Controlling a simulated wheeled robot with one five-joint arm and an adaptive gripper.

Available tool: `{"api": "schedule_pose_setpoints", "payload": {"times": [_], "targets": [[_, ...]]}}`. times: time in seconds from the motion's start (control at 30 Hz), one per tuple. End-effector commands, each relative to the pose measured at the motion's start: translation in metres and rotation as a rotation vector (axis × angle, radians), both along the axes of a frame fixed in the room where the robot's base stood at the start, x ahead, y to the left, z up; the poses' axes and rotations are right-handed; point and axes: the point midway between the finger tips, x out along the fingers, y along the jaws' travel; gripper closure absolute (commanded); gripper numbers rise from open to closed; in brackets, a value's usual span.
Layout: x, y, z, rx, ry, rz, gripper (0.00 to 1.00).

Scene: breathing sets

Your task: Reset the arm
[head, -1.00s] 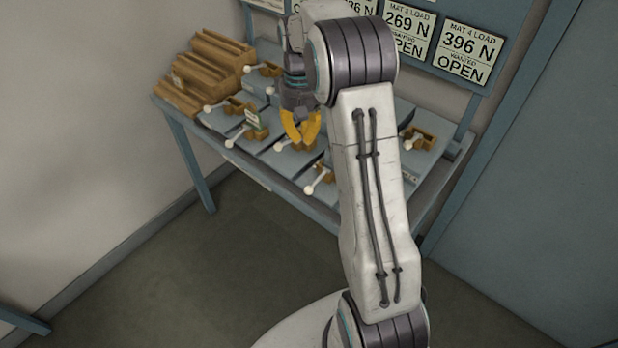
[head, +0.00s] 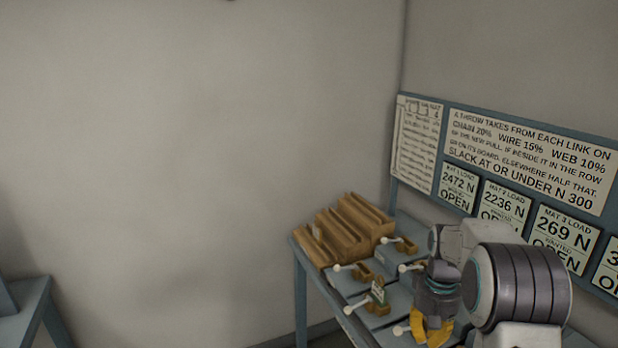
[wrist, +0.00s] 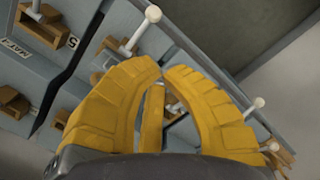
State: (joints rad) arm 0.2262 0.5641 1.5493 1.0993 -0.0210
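My gripper (head: 432,338) hangs over the bench of levers at the lower right of the head view. In the wrist view my gripper (wrist: 165,68) shows yellow fingers with their tips drawn almost together and nothing held between them. A white-knobbed lever (wrist: 130,38) stands just beyond the fingertips. Another white-knobbed lever (wrist: 250,110) is right of the fingers. My arm hides part of the bench in the head view.
The blue-grey bench (head: 302,290) carries several levers in wooden blocks and a stepped wooden rack (head: 345,225). A board behind holds a rules sign (head: 530,150) and load cards reading OPEN, such as 2472 N (head: 458,188). Another table (head: 25,305) is at lower left.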

Motion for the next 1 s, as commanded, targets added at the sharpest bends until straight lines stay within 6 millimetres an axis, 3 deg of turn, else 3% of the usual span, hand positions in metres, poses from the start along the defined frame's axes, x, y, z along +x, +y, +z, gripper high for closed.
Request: {"api": "schedule_pose_setpoints", "payload": {"times": [0.1, 0.2, 0.6, 1.0], "targets": [[-0.035, 0.008, -0.023, 0.014, 0.065, -0.007, 1.0], [-0.064, 0.015, -0.021, 0.016, 0.076, -0.01, 1.0], [-0.167, 0.053, 0.025, -0.004, -0.01, 0.035, 1.0], [-0.238, 0.08, 0.06, -0.029, -0.182, 0.109, 1.0]]}}
